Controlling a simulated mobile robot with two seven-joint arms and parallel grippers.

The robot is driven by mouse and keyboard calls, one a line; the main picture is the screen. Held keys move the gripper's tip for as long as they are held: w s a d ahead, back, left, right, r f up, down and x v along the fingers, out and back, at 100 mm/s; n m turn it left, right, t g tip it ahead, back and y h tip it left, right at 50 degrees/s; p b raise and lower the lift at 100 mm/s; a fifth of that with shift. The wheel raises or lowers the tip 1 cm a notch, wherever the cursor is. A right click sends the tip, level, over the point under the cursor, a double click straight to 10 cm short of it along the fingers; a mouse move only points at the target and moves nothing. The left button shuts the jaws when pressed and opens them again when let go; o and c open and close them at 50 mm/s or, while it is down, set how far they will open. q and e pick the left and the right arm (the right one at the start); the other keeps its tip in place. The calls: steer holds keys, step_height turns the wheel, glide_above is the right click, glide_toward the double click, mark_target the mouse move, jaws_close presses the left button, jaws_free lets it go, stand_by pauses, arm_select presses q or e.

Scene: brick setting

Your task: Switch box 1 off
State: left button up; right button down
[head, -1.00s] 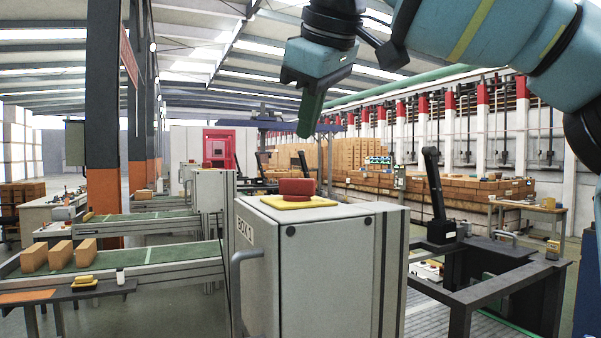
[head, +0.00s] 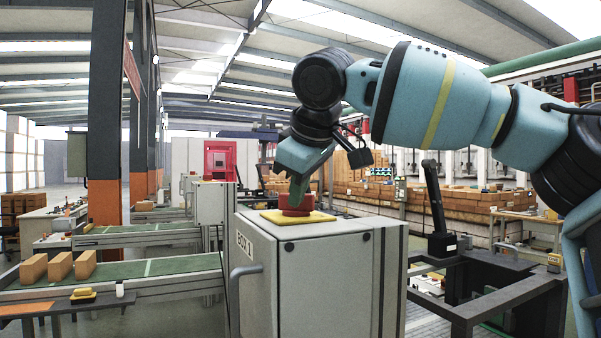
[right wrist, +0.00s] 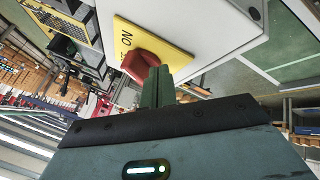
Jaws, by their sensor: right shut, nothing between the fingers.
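Box 1 (head: 300,275) is a grey cabinet with a handle on its left face and the label BOX 1. On its top lies a yellow plate (head: 322,216) with a red switch knob (head: 290,208). In the right wrist view the yellow plate (right wrist: 165,50) reads ON, and the red knob (right wrist: 135,68) shows beside my fingers. My right gripper (head: 297,203) is shut and empty, pointing down at the knob; its green fingers (right wrist: 158,82) partly cover the knob. I cannot tell whether they touch it. My left gripper is not in view.
A conveyor (head: 150,272) with several bricks runs left of the box. A small table edge (head: 50,308) stands at the front left. A dark metal frame (head: 480,300) with a black post (head: 437,205) is to the right.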

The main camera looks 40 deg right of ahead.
steer(key=shift+w+d+r, duration=0.1)
steer(key=shift+w+d, duration=0.05)
steer(key=shift+d, duration=0.3)
steer(key=shift+w+d+r, duration=0.1)
steer(key=shift+d, duration=0.3)
steer(key=shift+w+d+f, duration=0.1)
steer(key=shift+w+d, duration=0.05)
steer(key=shift+d, duration=0.2)
